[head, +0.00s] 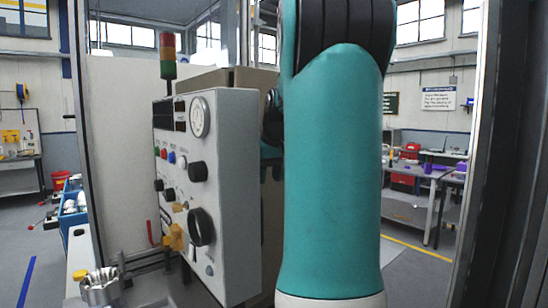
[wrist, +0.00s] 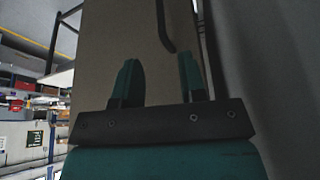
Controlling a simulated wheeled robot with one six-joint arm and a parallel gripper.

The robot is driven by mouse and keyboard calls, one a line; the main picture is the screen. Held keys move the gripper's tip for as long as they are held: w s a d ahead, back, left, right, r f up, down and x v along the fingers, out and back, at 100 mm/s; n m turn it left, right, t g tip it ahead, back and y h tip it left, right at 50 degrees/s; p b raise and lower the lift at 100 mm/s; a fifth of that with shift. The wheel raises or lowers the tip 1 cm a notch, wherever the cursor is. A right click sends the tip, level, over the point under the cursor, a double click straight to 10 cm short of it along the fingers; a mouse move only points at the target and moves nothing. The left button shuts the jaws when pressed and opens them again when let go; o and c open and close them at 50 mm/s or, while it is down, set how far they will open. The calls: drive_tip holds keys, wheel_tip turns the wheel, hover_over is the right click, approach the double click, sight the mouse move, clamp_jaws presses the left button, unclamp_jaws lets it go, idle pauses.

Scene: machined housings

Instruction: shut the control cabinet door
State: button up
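The control cabinet (head: 225,145) stands left of centre in the head view. Its pale front carries knobs, coloured buttons and a round gauge, and its brownish side faces my arm. My teal arm covers much of the right side of the cabinet, so the door's edge and its angle cannot be made out. In the wrist view my gripper (wrist: 158,60) has its two fingers apart with nothing between them. A plain brownish surface (wrist: 110,45), apparently the cabinet's, lies beyond the fingers, with a dark curved bar (wrist: 164,30) on it. Contact cannot be told.
A red, yellow and green signal light (head: 167,55) stands above the cabinet. A metal part (head: 101,287) is at lower left, near a blue bin (head: 73,213). A dark frame post (head: 505,180) bounds the right. Workbenches stand farther back.

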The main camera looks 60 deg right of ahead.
drive_tip(key=v, duration=0.7)
